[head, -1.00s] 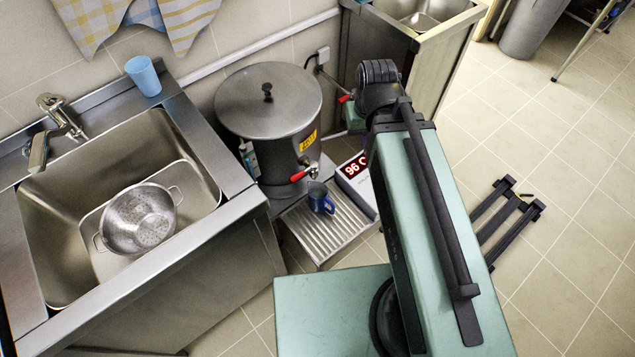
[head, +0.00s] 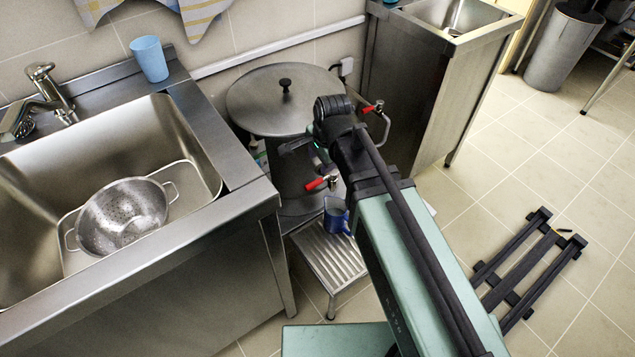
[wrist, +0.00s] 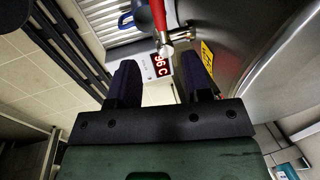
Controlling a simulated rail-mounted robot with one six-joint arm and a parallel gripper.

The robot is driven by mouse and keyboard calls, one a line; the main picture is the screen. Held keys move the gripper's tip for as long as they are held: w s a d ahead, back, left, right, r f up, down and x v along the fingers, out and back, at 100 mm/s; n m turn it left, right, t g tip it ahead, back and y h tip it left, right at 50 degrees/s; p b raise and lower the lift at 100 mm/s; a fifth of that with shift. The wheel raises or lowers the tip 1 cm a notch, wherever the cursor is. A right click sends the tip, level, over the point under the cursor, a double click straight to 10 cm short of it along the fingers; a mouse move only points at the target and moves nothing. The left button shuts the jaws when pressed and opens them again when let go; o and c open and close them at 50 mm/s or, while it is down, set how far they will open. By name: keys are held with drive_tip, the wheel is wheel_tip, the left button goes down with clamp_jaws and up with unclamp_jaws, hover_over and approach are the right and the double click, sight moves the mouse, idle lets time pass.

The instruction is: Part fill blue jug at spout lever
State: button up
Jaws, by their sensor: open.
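The blue jug (head: 336,216) stands upright on the slatted drip tray (head: 325,252), just below the urn's spout. Its contents cannot be made out. The red spout lever (head: 318,184) is on the front of the steel urn (head: 280,100). In the wrist view the lever (wrist: 158,14) lies beyond my fingertips, and part of the jug (wrist: 125,19) shows at the top. My gripper (wrist: 160,75) is open, with nothing between its fingers. In the head view it is beside the urn's front, above the lever, partly hidden by my wrist.
A display reading 96 C (wrist: 160,66) shows between my fingers. A second red-handled tap (head: 372,107) is behind my arm. A sink (head: 60,150) with a colander (head: 122,216) and a light-blue cup (head: 149,59) is at left. A black rack (head: 530,262) lies on open floor at right.

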sight(317, 181)
drive_tip(key=f+b, duration=0.3)
drive_tip(key=w+f+b, duration=0.1)
drive_tip(key=f+b, duration=0.3)
drive_tip(key=a+f+b, duration=0.1)
drive_tip(key=f+b, duration=0.2)
drive_tip(key=shift+w+f, duration=0.4)
drive_tip(key=shift+r, duration=0.15)
clamp_jaws()
